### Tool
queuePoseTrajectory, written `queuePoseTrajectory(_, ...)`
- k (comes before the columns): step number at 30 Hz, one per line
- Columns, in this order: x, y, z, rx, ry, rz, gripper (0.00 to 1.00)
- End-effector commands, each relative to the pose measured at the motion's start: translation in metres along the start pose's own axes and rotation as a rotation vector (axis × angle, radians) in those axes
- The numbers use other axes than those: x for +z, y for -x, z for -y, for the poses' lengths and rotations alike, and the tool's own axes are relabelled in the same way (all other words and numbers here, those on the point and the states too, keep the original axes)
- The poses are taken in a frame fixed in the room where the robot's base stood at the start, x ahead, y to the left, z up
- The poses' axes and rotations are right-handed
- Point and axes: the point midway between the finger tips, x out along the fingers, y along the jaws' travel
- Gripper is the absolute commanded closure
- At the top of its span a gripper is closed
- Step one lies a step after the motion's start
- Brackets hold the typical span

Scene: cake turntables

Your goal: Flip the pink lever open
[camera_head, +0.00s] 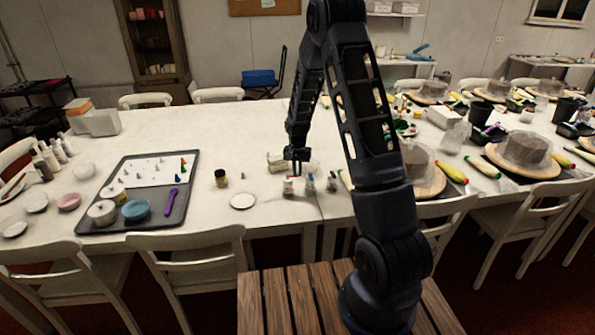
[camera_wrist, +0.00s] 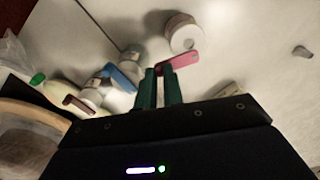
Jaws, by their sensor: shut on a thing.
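The pink lever (camera_wrist: 184,61) shows in the wrist view as a short flat bar. Its left end lies between the tips of my gripper (camera_wrist: 159,73), whose two green fingers are shut on it. Its right end sticks out past the fingers, beside a white round container (camera_wrist: 184,33). I cannot tell how the lever joins the container. In the head view my gripper (camera_head: 297,164) points down over the table, just above a small white container (camera_head: 288,187) with a reddish top. The lever is too small to make out clearly there.
A blue lever (camera_wrist: 122,78) and a brown lever (camera_wrist: 78,105) sit by other small white containers left of my fingers. A white disc (camera_head: 243,201) and a dark jar (camera_head: 221,178) stand left of my gripper. A dark tray (camera_head: 178,211) holds bowls. Cake turntables (camera_head: 430,187) stand right.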

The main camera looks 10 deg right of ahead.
Motion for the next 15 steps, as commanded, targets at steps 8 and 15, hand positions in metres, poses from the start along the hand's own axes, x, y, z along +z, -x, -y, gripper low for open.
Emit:
queuePoseTrajectory(8, -0.008, 0.000, 0.001, 0.000, 0.175, -0.001, 1.00)
queuePoseTrajectory(15, -0.013, 0.000, 0.004, 0.000, 0.293, -0.003, 1.00)
